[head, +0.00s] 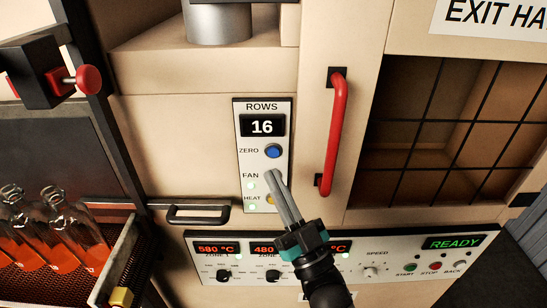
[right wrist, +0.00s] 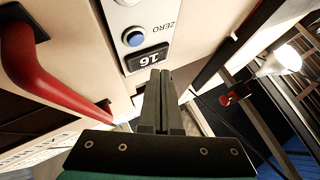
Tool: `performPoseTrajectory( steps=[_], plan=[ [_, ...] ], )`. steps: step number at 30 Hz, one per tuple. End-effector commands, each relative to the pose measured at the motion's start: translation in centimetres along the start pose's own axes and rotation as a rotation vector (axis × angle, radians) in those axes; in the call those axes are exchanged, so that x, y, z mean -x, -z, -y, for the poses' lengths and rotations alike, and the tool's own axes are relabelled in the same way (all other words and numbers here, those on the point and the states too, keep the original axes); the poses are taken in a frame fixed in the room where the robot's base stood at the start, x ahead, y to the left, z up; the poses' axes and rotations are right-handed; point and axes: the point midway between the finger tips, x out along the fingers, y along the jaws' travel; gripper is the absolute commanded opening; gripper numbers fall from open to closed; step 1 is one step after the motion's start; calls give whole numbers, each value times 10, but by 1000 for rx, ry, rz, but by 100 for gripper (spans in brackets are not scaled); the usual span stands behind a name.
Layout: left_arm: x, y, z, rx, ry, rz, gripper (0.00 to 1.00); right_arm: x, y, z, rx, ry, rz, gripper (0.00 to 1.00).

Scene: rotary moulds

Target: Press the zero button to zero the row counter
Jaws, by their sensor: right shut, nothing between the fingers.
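The row counter panel (head: 263,110) is a narrow white plate marked ROWS on the beige machine front. Its dark display (head: 262,126) reads 16. The blue zero button (head: 274,151) sits below the display, beside the word ZERO. My right gripper (head: 272,176) is shut and empty, its fingertips just below the blue button in the head view and overlapping the panel. Whether it touches the panel cannot be told. In the right wrist view the blue button (right wrist: 134,37) and the display (right wrist: 148,58) show beyond the shut fingers (right wrist: 158,75), uncovered. My left gripper is not in view.
A red vertical handle (head: 333,133) stands right of the panel, beside a dark gridded window (head: 450,130). Below is a control strip (head: 390,252) with displays, knobs and buttons. Clear bottles with orange bottoms (head: 62,238) stand at the lower left. A red knob (head: 88,79) sticks out upper left.

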Motion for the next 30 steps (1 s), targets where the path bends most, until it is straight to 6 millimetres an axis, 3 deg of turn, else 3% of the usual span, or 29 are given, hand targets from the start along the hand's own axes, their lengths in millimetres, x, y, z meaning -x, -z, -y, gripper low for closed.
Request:
performPoseTrajectory(
  steps=[10,30],
  plan=[
    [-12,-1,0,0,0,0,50,-23,-17,-17,-2,0,-1,0],
    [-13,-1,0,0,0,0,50,-25,-18,-18,-1,0,0,0]
  ],
)
